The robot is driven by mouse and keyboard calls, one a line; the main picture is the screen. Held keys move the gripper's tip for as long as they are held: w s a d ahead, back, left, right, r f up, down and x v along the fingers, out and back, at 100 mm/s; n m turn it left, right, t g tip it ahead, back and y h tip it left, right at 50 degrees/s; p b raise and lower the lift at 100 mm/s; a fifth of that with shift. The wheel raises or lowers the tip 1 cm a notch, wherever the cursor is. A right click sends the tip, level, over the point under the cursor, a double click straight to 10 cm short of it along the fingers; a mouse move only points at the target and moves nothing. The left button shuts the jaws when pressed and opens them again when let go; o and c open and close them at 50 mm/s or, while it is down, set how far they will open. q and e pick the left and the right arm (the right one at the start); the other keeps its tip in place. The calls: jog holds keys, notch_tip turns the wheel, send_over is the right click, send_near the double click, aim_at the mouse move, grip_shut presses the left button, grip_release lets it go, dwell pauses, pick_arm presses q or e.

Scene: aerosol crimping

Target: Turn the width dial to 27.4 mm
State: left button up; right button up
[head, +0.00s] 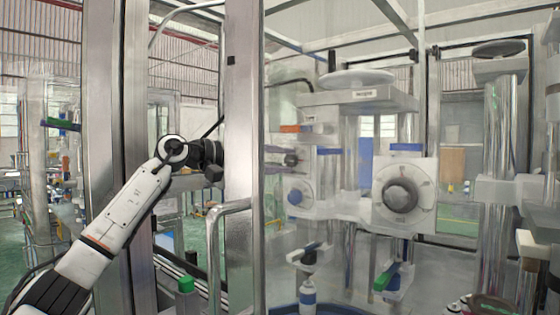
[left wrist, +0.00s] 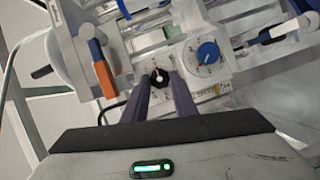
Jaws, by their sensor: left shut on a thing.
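A small black knob (left wrist: 159,74) with a white pointer mark sits on a pale dial plate in the left wrist view. The two dark fingers of my left gripper (left wrist: 160,82) stand on either side of it and are shut on it. The dial's scale is too small to read, and the fingers cover part of the plate. In the head view my left arm reaches from the left to behind a metal post, which hides part of the gripper. I cannot tell from the picture which dial is marked as width.
A blue knob (left wrist: 208,51) on a white dial face is close to the right of the fingers. An orange block (left wrist: 103,70) is at left. In the head view, a large grey knob (head: 400,195) sits farther right, and the metal post (head: 243,150) stands beside my arm.

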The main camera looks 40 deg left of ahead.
pick_arm(q)
jog(key=o, duration=1)
jog(key=shift+o, duration=0.2)
jog(key=shift+s+a, duration=0.1)
jog(key=b+v, duration=0.3)
jog(key=v, duration=0.7)
